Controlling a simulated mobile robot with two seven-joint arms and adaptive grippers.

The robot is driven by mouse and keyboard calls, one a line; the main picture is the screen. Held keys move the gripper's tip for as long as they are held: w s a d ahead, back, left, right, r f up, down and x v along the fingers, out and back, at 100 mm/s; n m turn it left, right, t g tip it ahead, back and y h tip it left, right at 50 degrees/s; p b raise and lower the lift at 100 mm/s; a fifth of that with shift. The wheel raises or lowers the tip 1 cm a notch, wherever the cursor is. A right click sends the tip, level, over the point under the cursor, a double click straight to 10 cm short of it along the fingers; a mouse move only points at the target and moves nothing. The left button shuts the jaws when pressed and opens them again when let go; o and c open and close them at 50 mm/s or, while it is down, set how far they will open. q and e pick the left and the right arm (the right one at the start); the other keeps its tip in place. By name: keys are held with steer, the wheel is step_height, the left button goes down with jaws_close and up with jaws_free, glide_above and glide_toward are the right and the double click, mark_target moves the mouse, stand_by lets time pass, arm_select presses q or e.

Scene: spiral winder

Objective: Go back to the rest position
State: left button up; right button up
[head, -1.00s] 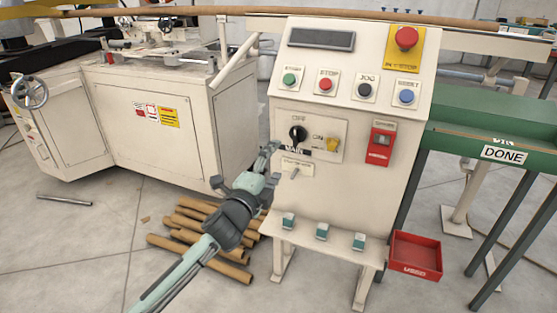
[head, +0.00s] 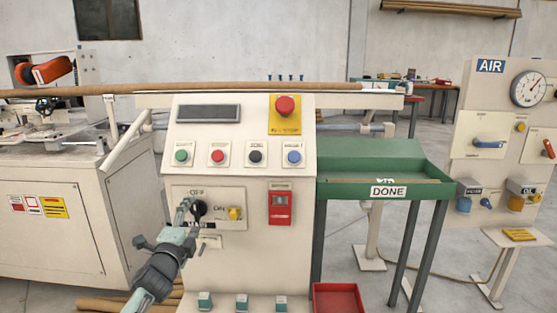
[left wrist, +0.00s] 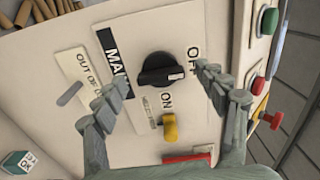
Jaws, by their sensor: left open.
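My left gripper (head: 164,226) is open in front of the white control panel (head: 240,262), close to the black main switch knob (head: 199,208). In the left wrist view its two fingers (left wrist: 163,78) stand apart on either side of the knob (left wrist: 160,70), with nothing held between them. I cannot tell whether a finger touches the panel. The white mark on the knob points toward the OFF label (left wrist: 193,54). A yellow padlock-like piece (head: 235,213) hangs beside it by the ON label. My right gripper is out of view.
Buttons and a red emergency stop (head: 285,106) sit above the switch. A red box (head: 281,207) is on the panel's right. Small teal blocks (head: 242,302) line the ledge. A green DONE tray (head: 370,160) and an AIR board (head: 492,100) stand right. Tubes (head: 100,305) lie low left.

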arm_select(q)
steer(key=shift+w, duration=0.3)
steer(key=shift+s, duration=0.1)
